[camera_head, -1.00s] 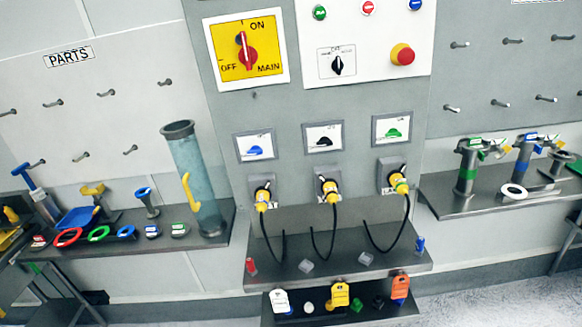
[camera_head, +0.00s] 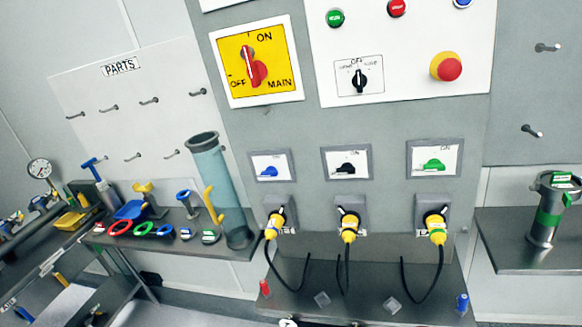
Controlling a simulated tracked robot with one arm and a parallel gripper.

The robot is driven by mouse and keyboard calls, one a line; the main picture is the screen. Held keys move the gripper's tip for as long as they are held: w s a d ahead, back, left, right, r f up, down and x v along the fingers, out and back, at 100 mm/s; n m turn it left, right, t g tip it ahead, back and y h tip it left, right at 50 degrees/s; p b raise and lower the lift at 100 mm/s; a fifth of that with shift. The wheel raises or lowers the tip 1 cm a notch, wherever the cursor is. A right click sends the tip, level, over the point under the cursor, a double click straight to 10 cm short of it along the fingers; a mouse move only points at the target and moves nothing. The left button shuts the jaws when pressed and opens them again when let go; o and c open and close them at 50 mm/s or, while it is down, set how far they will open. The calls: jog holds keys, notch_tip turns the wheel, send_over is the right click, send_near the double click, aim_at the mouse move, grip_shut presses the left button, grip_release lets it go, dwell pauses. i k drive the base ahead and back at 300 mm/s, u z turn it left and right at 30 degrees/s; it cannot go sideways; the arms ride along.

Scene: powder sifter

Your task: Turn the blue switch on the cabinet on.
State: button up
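The blue switch (camera_head: 268,172) is a small blue knob on a white plate in a grey frame, the leftmost of three switches on the grey cabinet (camera_head: 290,135). A black switch (camera_head: 346,168) and a green switch (camera_head: 433,165) sit to its right. The lettering on the plates is too small to read. Below the blue switch, a yellow plug (camera_head: 273,225) with a black cable sits in a socket. My gripper is not in view, so its state and distance from the switch do not show.
Above are a yellow main-switch panel (camera_head: 257,62) and a red emergency button (camera_head: 446,67). A dark shelf (camera_head: 360,290) juts out below the plugs. A clear cylinder (camera_head: 212,180) stands on the left shelf. A grey-green part (camera_head: 549,210) stands on the right shelf.

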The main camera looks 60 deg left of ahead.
aim_at(271, 172)
jog(key=u, duration=0.35)
jog(key=i, duration=1)
jog(key=u, duration=0.65)
